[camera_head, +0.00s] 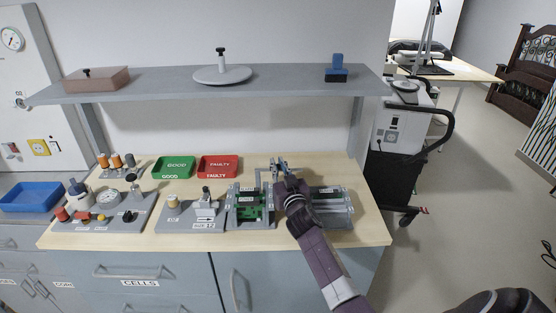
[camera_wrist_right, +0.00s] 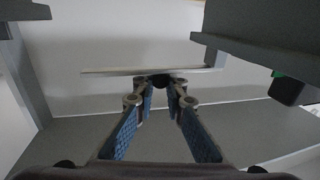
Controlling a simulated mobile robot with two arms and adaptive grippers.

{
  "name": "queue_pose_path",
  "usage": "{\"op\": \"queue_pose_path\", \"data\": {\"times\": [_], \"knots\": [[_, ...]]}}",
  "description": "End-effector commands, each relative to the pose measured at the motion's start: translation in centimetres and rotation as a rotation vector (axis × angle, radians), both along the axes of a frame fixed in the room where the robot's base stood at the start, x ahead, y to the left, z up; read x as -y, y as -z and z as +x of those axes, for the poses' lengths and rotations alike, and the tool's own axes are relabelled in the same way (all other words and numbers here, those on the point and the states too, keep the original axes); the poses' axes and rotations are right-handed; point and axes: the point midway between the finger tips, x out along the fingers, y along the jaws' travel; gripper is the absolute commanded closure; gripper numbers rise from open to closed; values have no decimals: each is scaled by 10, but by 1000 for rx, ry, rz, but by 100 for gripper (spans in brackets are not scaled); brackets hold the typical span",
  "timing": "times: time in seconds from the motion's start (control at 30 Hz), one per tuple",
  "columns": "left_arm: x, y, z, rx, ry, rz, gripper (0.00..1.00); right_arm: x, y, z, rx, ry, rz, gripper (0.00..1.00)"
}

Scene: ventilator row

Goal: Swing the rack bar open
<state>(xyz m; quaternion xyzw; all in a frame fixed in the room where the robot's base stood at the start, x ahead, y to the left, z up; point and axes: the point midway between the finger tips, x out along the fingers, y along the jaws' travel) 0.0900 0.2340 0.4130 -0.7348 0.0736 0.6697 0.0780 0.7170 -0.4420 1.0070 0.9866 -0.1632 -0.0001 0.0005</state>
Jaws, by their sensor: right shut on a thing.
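My right gripper (camera_head: 280,165) reaches over the bench from the front, above the gap between the green circuit board fixture (camera_head: 250,208) and the grey rack tray (camera_head: 336,210). In the right wrist view a thin pale bar (camera_wrist_right: 110,71) runs crosswise at the tips of the right gripper (camera_wrist_right: 161,82), whose blue-padded fingers close on it. The bar's right end meets a bent upright piece (camera_wrist_right: 211,52). In the head view the gripper and wrist hide most of the bar. My left gripper is out of view.
A green GOOD tray (camera_head: 173,167) and a red FAULTY tray (camera_head: 218,166) stand left of the gripper. A grey shelf (camera_head: 290,82) spans above the bench. Fixtures with knobs (camera_head: 98,208) fill the bench's left. A wheeled cart (camera_head: 398,135) stands to the right.

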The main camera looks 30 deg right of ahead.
Motion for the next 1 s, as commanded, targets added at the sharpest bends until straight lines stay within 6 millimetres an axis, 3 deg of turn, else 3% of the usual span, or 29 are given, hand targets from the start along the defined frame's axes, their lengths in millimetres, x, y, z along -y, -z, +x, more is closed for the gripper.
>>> {"op": "queue_pose_path", "data": {"times": [0.37,0.4,0.53,0.83,1.0], "knots": [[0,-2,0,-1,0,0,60,1,1,0,1,-12,3,100],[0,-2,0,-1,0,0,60,1,0,0,1,-12,3,85],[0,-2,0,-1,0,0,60,1,0,0,1,-11,3,70],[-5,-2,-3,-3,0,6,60,1,0,-1,1,-11,2,70],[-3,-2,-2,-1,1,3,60,-3,1,-13,1,-11,2,70]]}}
